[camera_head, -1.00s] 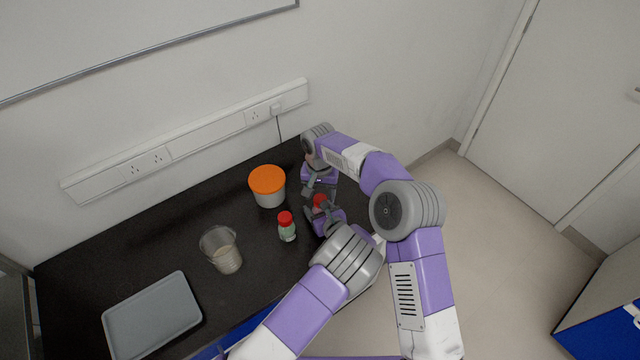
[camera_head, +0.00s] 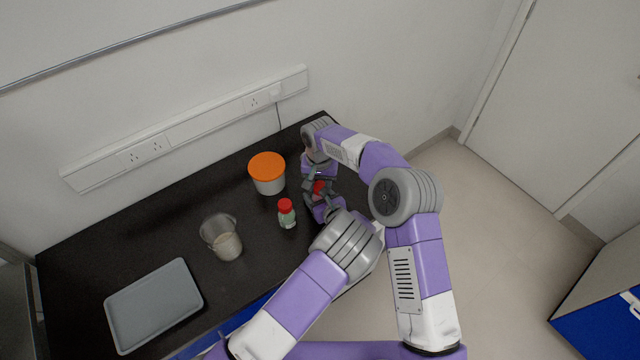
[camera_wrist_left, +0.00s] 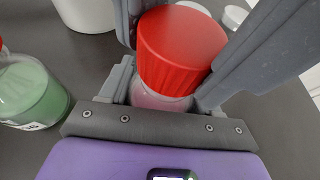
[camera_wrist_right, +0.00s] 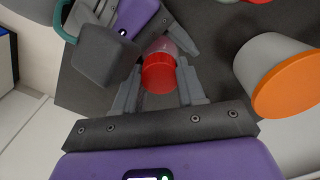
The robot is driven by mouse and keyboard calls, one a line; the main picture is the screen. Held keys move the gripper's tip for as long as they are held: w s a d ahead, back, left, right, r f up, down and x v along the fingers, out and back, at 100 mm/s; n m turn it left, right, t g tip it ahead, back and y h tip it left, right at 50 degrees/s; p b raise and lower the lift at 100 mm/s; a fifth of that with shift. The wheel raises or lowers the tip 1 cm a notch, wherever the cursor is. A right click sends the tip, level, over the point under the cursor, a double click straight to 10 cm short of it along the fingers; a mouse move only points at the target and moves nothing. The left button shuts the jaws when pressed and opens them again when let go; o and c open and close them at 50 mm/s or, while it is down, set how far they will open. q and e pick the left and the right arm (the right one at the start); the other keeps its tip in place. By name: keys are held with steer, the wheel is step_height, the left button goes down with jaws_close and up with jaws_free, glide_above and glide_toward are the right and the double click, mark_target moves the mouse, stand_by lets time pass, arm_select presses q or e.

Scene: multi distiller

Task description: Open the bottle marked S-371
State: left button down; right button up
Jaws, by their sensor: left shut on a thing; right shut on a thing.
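A bottle with a ribbed red cap is held between my two grippers; the cap (camera_head: 319,187) is partly hidden in the head view. My left gripper (camera_head: 318,200) is shut on the bottle's body below the cap (camera_wrist_left: 180,48). My right gripper (camera_head: 319,178) comes from the far side, its fingers either side of the cap, shut on it. The cap also shows between the right fingers in the right wrist view (camera_wrist_right: 158,76). A second red-capped bottle (camera_head: 287,215), with green contents, stands on the table to the left. I cannot read S-371 on the held bottle.
A grey tub with an orange lid (camera_head: 268,174) stands close to the left of my right gripper. A clear beaker (camera_head: 222,237) and a grey tray (camera_head: 153,305) are further left on the black table. The wall with sockets (camera_head: 190,127) is behind.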

mark_target(320, 186)
arm_select(q)
steer(key=shift+s+f, duration=0.1)
steer(key=shift+f, duration=0.05)
arm_select(e)
steer(key=n, duration=0.6)
steer(key=shift+r, duration=0.1)
stand_by(0.3)
steer(key=shift+r, duration=1)
steer(key=shift+r, duration=2.05)
arm_select(q)
steer(key=c, duration=0.6)
jaws_free()
steer(key=o, duration=0.4)
steer(key=shift+o, duration=0.2)
